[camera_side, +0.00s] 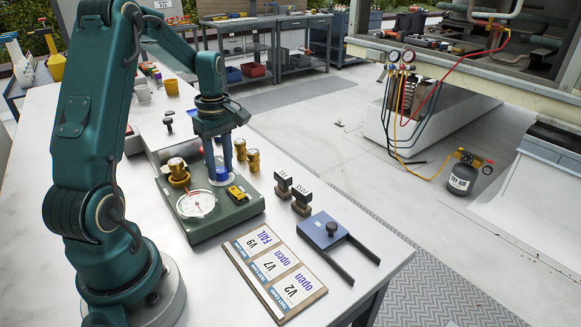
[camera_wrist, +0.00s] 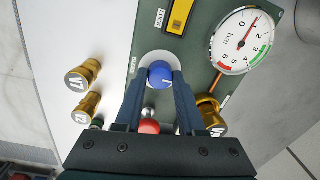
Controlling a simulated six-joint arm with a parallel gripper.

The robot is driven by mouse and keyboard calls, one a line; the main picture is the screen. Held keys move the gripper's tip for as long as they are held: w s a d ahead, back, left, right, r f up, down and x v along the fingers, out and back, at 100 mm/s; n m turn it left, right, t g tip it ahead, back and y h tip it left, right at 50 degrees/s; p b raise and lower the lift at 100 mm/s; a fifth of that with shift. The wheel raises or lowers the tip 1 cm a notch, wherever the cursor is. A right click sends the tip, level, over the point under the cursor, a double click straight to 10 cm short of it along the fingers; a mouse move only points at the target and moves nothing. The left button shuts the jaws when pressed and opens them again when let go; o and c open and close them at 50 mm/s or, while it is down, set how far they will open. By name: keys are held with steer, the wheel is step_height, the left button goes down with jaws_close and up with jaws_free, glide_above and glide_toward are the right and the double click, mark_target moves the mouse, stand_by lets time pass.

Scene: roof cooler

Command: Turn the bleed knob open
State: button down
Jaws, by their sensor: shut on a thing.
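The blue bleed knob (camera_wrist: 161,73) sits on a pale round disc on the green panel (camera_wrist: 203,75) in the wrist view. A pale mark shows on the knob's top. My gripper (camera_wrist: 161,82) points down at it, its two dark blue fingers shut on the knob from either side. In the side view my gripper (camera_side: 219,176) stands over the green unit (camera_side: 226,209), and its fingers mostly hide the knob. A round bar gauge (camera_wrist: 241,41) lies beside the knob; its red needle points away from 0.
Brass valves V7 (camera_wrist: 83,76) and V2 (camera_wrist: 86,108) stand left of my fingers, another brass valve (camera_wrist: 210,115) at right. A red knob (camera_wrist: 148,127) sits between the fingers. A yellow block (camera_wrist: 180,15) lies beyond the knob. A card board (camera_side: 274,272) lies in front of the unit.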

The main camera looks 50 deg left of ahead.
steer(key=m, duration=0.8)
steer(key=shift+m, duration=0.3)
steer(key=m, duration=0.4)
steer(key=shift+m+y, duration=0.3)
steer(key=shift+m, duration=1.7)
steer(key=c, duration=0.5)
jaws_free()
steer(key=shift+d, duration=0.1)
